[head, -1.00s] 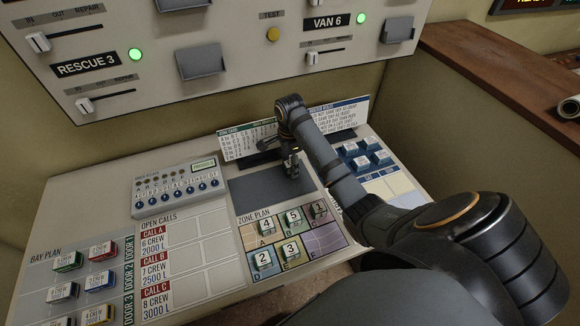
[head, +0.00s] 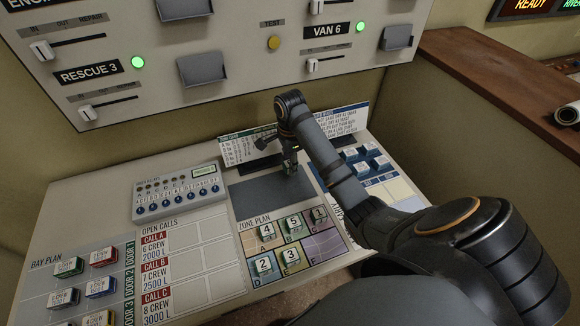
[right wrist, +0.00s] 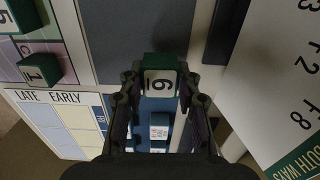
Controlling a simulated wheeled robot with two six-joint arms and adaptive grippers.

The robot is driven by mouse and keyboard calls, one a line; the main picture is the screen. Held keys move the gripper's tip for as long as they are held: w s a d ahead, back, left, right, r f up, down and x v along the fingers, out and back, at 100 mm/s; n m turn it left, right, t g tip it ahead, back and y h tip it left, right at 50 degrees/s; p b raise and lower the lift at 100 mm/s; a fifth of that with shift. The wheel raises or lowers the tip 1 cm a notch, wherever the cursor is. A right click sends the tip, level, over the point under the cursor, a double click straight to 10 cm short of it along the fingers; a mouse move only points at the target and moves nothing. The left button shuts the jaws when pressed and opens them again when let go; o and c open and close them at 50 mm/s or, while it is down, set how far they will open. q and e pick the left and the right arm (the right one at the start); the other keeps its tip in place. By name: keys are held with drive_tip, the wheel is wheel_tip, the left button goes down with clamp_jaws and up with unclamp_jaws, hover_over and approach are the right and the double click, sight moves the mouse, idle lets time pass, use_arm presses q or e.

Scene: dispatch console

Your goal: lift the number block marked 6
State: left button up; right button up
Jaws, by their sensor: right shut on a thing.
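The number block marked 6 (right wrist: 160,82) is green with a pale numbered face and sits between the two fingers of my right gripper (right wrist: 160,98) in the right wrist view. The fingers are shut on its sides. In the head view my right gripper (head: 289,164) is over the dark pad (head: 262,190) on the console, with a small green part of the block showing at its tips. The block seems to be above the pad, but the gap is hard to judge. My left gripper is not in view.
The zone plan (head: 325,246) holds several green number blocks, such as the 4 (head: 267,231) and the 1 (head: 319,215). Blue-and-white blocks (head: 372,150) stand to the right of the gripper. A standing card (head: 247,150) is close behind it.

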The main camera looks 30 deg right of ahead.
use_arm(q)
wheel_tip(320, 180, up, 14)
drive_tip(key=p, duration=1.1)
drive_tip(key=shift+p, duration=0.4)
use_arm(e)
drive_tip(key=s+a+r, duration=0.7)
drive_tip(key=s+r, duration=0.2)
drive_tip(key=s, duration=0.2)
drive_tip(key=shift+s+r, duration=0.15)
drive_tip(key=shift+s, duration=0.1)
